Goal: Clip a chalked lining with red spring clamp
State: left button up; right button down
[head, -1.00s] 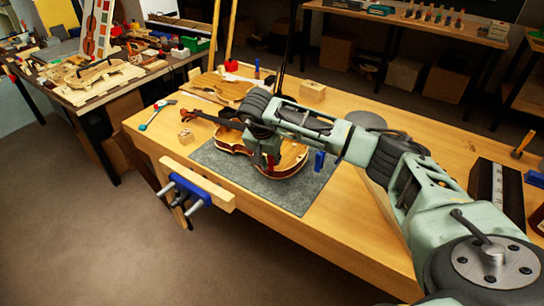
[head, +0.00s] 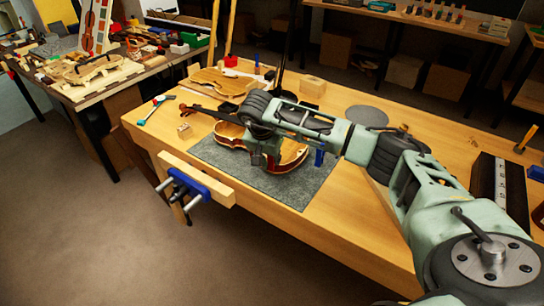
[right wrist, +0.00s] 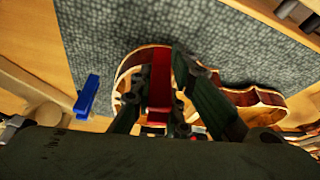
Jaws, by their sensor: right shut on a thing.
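The open violin body (head: 293,156) lies on the grey mat (head: 300,193), its rim and inner edge showing. My right gripper (head: 264,160) is over the violin's middle in the head view and hides part of it. In the right wrist view my right gripper (right wrist: 161,88) is shut on the red spring clamp (right wrist: 160,80), which is at the near rim of the violin body (right wrist: 125,70). I cannot tell whether the clamp's jaws touch the rim. Chalk on the lining cannot be made out. My left gripper is not in view.
A blue clamp (head: 320,157) stands beside the violin on the right; it also shows in the right wrist view (right wrist: 87,95). A blue-jawed vise (head: 195,185) is on the bench's front edge. A small wooden block (head: 184,129) and a violin plate (head: 222,82) lie further left.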

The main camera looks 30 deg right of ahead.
jog(key=c, duration=1.6)
grip_release()
jog(key=shift+f, duration=0.1)
jog(key=v, duration=1.2)
jog(key=shift+a+f, duration=0.1)
